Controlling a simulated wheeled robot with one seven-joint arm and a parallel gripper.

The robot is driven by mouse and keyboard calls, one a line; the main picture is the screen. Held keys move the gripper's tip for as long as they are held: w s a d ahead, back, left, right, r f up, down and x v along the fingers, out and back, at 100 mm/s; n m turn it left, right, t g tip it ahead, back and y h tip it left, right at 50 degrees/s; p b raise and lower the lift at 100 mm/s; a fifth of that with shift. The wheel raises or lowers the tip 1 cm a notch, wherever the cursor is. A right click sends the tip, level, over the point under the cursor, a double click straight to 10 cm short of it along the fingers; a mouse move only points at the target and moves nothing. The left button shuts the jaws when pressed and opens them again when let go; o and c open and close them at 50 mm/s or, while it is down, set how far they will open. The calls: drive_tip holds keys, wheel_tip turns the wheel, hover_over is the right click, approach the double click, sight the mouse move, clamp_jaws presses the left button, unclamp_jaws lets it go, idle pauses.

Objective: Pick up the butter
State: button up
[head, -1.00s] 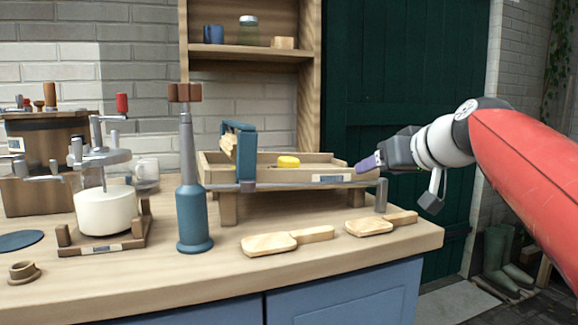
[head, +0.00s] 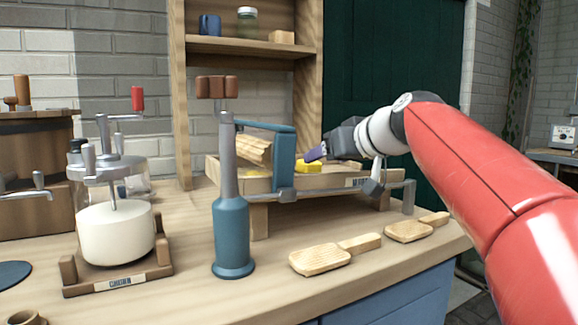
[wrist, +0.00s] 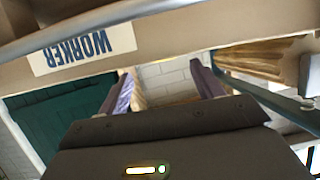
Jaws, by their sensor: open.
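The butter, a small yellow lump (head: 308,166), lies in the long wooden tray (head: 345,181) on the bench in the head view. My gripper (head: 314,153) is open, with purple fingertips just above and slightly right of the butter in the picture. It partly covers the butter, and I cannot tell the gap between them. In the wrist view my two open fingers (wrist: 165,84) have nothing visible between them. The butter does not show there. The tray's wall crosses the top of that view, with an upside-down label reading WORKER (wrist: 85,48).
A ridged wooden roller (head: 253,150) on a blue bracket (head: 284,160) stands left of my gripper, close to the butter. A metal rail runs along the tray's front.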

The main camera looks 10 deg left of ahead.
drive_tip(key=shift+x, duration=0.95)
drive_tip(key=x, duration=0.2)
drive_tip(key=p+x, duration=0.1)
drive_tip(key=x, duration=0.2)
drive_tip(key=shift+w+a+r, duration=0.1)
drive_tip(key=shift+a+r, duration=0.05)
drive_tip(key=shift+a, duration=0.2)
drive_tip(key=c, duration=1.2)
drive_tip(key=shift+o, duration=0.2)
drive_tip(key=shift+r, duration=0.1)
wheel_tip(320, 180, up, 10)
drive_tip(key=p, duration=0.4)
drive_tip(key=shift+f, duration=0.2)
